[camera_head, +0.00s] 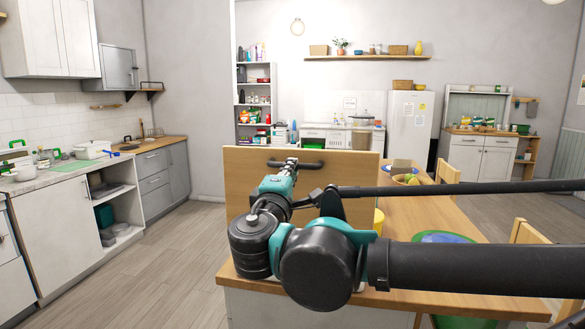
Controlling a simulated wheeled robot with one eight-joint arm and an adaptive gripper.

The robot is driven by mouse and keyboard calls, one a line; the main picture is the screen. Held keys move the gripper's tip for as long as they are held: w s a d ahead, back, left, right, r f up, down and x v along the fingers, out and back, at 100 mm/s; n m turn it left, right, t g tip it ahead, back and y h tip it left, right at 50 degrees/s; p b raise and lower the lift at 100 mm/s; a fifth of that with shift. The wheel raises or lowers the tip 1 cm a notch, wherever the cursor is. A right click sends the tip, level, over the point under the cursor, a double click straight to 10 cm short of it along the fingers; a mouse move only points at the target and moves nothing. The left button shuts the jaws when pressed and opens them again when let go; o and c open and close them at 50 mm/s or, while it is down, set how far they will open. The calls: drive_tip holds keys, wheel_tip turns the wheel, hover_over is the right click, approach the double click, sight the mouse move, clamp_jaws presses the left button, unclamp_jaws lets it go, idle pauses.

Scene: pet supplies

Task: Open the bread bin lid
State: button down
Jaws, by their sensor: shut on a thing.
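The bread bin lid (238,172) is a flat light-wood panel in the head view, standing about upright and facing me above the near end of the wooden counter. A dark bar handle (314,166) runs across its upper part. My gripper (289,163) is at this handle, shut on it near its middle. My teal and black arm covers the lower middle of the lid. The bin's body and the lid's hinge are hidden behind the lid and arm.
The counter (420,297) extends back to the right, with a blue-green plate (440,237), a fruit bowl (408,179) and part of something yellow (378,222) on it. Wooden chairs (527,233) stand along its right side. Open floor (150,265) lies to the left.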

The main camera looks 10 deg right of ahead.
drive_tip(key=shift+s, duration=0.1)
idle(0.3)
drive_tip(key=c, duration=1.5)
unclamp_jaws()
drive_tip(key=shift+c, duration=0.2)
drive_tip(key=shift+s, duration=0.1)
drive_tip(key=v, duration=1.1)
drive_tip(key=shift+s, duration=0.35)
drive_tip(key=shift+a+f, duration=0.1)
drive_tip(key=shift+f, duration=0.05)
